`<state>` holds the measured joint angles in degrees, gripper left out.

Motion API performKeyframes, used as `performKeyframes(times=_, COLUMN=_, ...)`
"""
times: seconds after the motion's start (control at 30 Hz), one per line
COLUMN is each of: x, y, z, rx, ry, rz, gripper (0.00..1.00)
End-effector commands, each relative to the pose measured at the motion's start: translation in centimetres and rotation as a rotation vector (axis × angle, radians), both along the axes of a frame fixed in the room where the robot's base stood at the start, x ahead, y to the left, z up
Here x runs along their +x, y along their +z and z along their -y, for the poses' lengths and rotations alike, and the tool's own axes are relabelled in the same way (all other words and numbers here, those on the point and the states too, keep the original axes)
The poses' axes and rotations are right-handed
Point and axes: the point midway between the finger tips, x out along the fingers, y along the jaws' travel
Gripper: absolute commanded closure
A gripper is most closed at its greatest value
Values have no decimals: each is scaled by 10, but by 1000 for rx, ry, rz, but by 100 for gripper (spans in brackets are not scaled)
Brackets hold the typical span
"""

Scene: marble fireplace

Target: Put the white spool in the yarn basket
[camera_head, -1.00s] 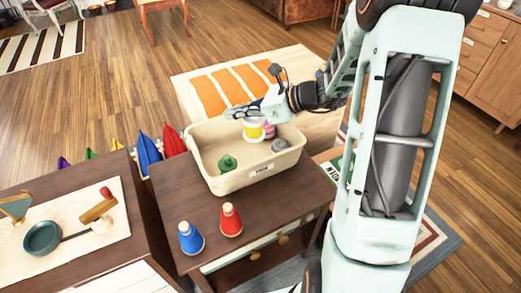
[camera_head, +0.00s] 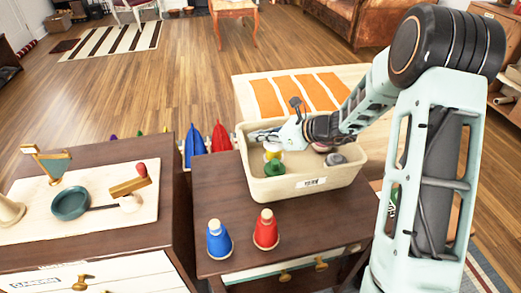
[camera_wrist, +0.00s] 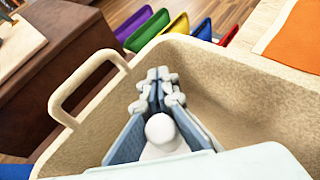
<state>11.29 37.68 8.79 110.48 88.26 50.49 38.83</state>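Pink (camera_head: 322,147) and grey (camera_head: 335,159) items lie in the basket's right part. Blue (camera_head: 219,240) and red (camera_head: 265,231) spools stand on the dark table (camera_head: 215,190) in front. A board with a green pan (camera_head: 71,203) is at left.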

Motion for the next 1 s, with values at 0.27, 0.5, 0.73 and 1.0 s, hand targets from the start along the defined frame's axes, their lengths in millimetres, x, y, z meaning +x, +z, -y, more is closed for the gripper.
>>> performKeyframes(times=0.27, x=0, y=-36, z=0, rx=0, ry=0, rz=-1, gripper=100)
performKeyframes(times=0.5, x=0, y=-36, z=0, rx=0, ry=0, rz=2, gripper=100)
performKeyframes(times=0.73, x=0, y=-39, z=0, rx=0, ry=-1, rz=0, gripper=93)
performKeyframes(times=1.0, x=0, y=-40, z=1, rx=-1, ry=-1, rz=-1, gripper=78)
